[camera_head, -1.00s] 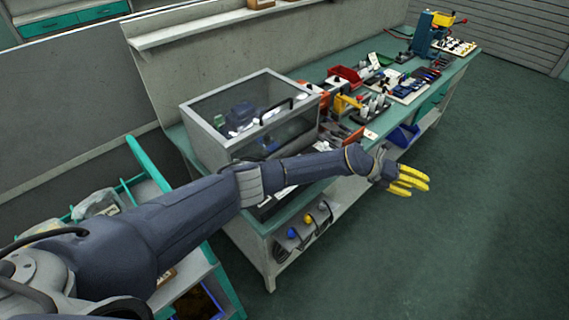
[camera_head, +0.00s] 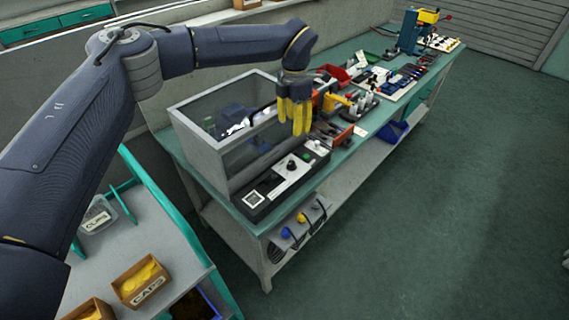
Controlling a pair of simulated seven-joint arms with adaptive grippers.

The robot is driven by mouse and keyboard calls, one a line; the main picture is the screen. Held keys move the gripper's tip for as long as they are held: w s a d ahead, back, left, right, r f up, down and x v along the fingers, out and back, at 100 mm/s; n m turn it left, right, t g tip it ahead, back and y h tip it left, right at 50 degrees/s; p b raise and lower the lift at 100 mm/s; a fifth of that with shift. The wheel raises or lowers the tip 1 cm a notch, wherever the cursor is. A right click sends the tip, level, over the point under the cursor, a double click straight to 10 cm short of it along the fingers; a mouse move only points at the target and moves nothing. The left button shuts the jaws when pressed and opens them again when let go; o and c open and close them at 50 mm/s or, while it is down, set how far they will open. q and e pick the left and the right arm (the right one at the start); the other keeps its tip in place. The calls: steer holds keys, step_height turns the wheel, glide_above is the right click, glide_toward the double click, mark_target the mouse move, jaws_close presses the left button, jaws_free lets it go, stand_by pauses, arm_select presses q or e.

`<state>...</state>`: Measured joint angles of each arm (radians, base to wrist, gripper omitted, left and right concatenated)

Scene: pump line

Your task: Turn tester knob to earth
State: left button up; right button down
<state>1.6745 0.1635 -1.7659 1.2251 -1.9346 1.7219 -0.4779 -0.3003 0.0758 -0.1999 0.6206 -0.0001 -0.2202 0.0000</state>
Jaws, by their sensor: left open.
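The tester (camera_head: 262,205) is a long dark box with a pale top panel on the near edge of the bench, in front of the clear-sided case. A small dark knob (camera_head: 291,165) stands on its panel, with a green part beyond it. I cannot read the panel's markings, so I cannot tell which setting the knob points to. My left gripper (camera_head: 295,120) has yellow fingers pointing down, above and beyond the knob, apart from it. It is open with nothing seen in it. My right gripper is not in view.
The clear-sided case (camera_head: 190,120) stands right behind the tester. Red bins, tools and small parts crowd the bench (camera_head: 345,157) to the right. Cables with blue and yellow plugs (camera_head: 302,218) hang below the tester. A cart with boxes labelled CAPS (camera_head: 140,280) stands at lower left.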

mark_target(292, 163)
arm_select(q)
step_height(292, 163, down, 17)
steer(key=shift+a+f, duration=0.1)
stand_by(0.6)
jaws_close()
stand_by(0.4)
